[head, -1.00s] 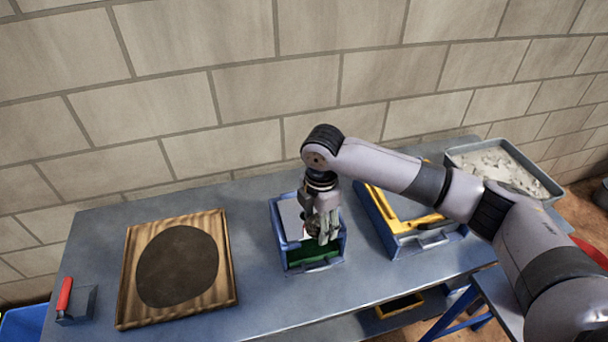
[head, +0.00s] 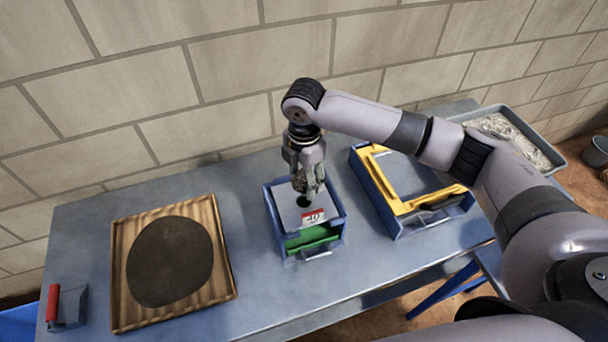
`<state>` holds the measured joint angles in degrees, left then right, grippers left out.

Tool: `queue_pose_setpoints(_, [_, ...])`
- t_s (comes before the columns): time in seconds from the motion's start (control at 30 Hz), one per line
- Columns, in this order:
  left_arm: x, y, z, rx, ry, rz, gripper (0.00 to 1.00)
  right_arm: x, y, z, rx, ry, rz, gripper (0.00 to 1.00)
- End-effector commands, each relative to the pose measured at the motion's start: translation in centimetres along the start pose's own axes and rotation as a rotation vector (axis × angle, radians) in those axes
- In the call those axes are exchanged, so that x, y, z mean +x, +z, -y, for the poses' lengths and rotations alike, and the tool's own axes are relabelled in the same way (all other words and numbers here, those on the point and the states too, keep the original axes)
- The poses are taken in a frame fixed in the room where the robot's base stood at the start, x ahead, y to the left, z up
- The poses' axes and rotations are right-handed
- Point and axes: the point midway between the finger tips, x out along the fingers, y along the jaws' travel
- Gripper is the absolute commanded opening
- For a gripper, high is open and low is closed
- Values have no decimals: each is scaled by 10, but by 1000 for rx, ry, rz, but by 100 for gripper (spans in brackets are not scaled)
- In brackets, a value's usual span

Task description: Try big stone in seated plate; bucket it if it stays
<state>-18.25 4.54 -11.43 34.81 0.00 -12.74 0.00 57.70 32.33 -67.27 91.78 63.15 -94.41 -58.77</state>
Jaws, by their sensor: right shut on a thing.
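A grey plate (head: 288,212) with a dark round hole and a red-and-white label marked 40 sits in a blue box (head: 337,227) on the bench. My right gripper (head: 309,194) points down just above the plate, near the hole. It is shut on a brownish stone (head: 298,182), mostly hidden by the fingers. I cannot tell whether the stone touches the plate. Green shows inside the box's open front. A grey bucket (head: 596,152) stands on the floor at the far right edge. My left gripper is not in view.
A wooden board with a dark round patch (head: 123,295) lies left of the box. A blue frame with yellow edging (head: 392,190) stands right of it. A tray of pale rubble (head: 548,143) is at the back right. A red-handled tool (head: 53,305) is at far left.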

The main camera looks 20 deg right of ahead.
Motion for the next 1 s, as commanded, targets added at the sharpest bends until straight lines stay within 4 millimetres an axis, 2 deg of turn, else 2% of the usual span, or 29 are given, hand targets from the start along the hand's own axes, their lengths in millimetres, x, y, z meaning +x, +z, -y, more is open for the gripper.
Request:
queue_pose_setpoints(0.17, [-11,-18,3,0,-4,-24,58,-3,0,0,4,-2,-1,13])
queue_pose_setpoints(0.33, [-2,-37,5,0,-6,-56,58,14,0,0,4,-1,-2,13])
queue_pose_setpoints(0.7, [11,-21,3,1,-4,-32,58,43,0,0,4,-1,-2,13])
queue_pose_setpoints(1.0, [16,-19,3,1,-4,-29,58,57,0,0,4,0,0,13])
